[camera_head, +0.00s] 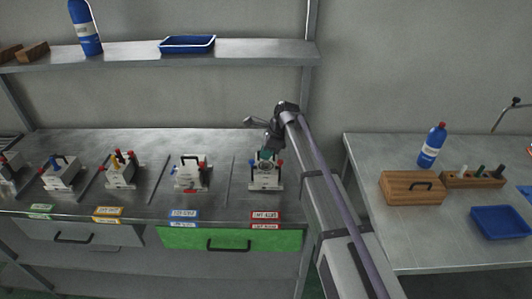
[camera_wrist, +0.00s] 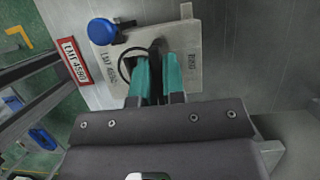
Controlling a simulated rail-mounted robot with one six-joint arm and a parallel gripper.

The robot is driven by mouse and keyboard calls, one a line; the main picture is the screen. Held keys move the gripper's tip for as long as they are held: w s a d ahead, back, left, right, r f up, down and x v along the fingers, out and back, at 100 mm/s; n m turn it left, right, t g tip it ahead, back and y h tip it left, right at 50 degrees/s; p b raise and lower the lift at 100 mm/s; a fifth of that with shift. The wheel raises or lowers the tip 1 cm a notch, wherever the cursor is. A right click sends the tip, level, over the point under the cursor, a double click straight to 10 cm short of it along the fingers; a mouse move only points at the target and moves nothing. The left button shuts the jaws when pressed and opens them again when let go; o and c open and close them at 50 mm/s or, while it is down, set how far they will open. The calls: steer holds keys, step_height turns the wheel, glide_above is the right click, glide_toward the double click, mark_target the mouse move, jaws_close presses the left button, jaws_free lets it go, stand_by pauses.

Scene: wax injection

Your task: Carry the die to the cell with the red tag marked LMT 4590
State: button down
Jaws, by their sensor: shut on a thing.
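My gripper (camera_head: 268,150) is at the rightmost cell of the bench, above a pale metal die (camera_head: 265,180). In the wrist view the teal fingers of my gripper (camera_wrist: 156,72) are shut on the black handle of the die (camera_wrist: 188,40). The die has a blue knob at one side and a partly hidden marking. The red tag (camera_head: 265,215) lies on the bench's front edge, directly in front of this die. In the wrist view the red tag (camera_wrist: 74,60) reads LMT 4590. Whether the die touches the bench cannot be told.
Another die (camera_head: 190,172) stands in the cell to the left, behind a blue tag (camera_head: 184,214). Further dies (camera_head: 121,168) stand beyond it. Thin dividers separate the cells. A shelf (camera_head: 130,56) hangs above. A side table (camera_head: 370,240) at right holds a wooden box (camera_head: 411,189) and blue tray (camera_head: 500,222).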

mark_target(276, 161)
steer(key=shift+f+b, duration=0.55)
steer(key=shift+f, duration=0.1)
steer(key=c, duration=1.1)
jaws_free()
steer(key=shift+r, duration=0.15)
steer(key=p+v, duration=1)
steer(key=shift+d+r, duration=0.25)
steer(key=shift+r, duration=0.05)
